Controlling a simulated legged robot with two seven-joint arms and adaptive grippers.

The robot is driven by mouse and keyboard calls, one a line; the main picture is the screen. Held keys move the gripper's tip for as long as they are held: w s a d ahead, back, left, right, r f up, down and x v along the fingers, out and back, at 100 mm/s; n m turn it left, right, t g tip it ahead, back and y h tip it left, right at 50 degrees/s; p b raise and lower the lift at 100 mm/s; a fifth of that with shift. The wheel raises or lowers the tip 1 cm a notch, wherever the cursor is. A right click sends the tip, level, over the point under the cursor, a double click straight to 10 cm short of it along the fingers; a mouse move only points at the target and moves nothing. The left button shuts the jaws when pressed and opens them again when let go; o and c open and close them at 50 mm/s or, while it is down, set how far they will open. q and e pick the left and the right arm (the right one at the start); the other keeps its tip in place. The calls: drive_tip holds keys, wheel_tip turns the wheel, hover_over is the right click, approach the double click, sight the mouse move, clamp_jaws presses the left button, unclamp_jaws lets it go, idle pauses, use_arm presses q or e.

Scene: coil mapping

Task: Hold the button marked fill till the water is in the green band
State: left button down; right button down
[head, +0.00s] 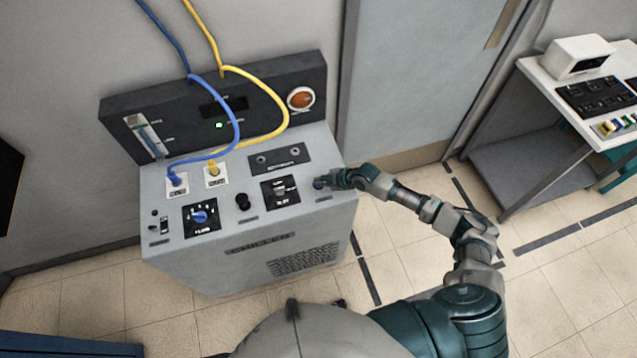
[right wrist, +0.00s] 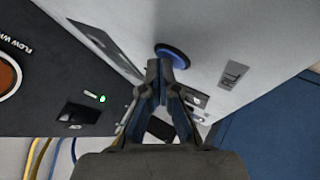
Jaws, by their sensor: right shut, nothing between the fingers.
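The chiller (head: 245,238) is a grey cabinet with a sloped control top and a dark back panel. A round blue button (head: 319,184) sits at the right end of its top; it also shows in the right wrist view (right wrist: 172,55), beside a small grey label (right wrist: 232,75) that is hard to read. My right gripper (head: 330,181) is shut and empty, its tips (right wrist: 160,70) right at the button's edge; I cannot tell whether they touch it. The sight gauge (head: 146,136) is an upright pale tube at the back panel's left; its water level and green band are too small to read. My left gripper is out of view.
A blue hose (head: 237,120) and a yellow hose (head: 275,130) plug into the top. A bench (head: 545,95) with equipment stands at right. The floor between is clear.

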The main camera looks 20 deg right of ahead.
drive_tip(key=shift+r, duration=0.15)
drive_tip(key=shift+a+r+p, duration=0.25)
drive_tip(key=shift+r+p, duration=0.45)
wheel_tip(320, 180, up, 5)
drive_tip(key=p, duration=0.4)
idle(0.3)
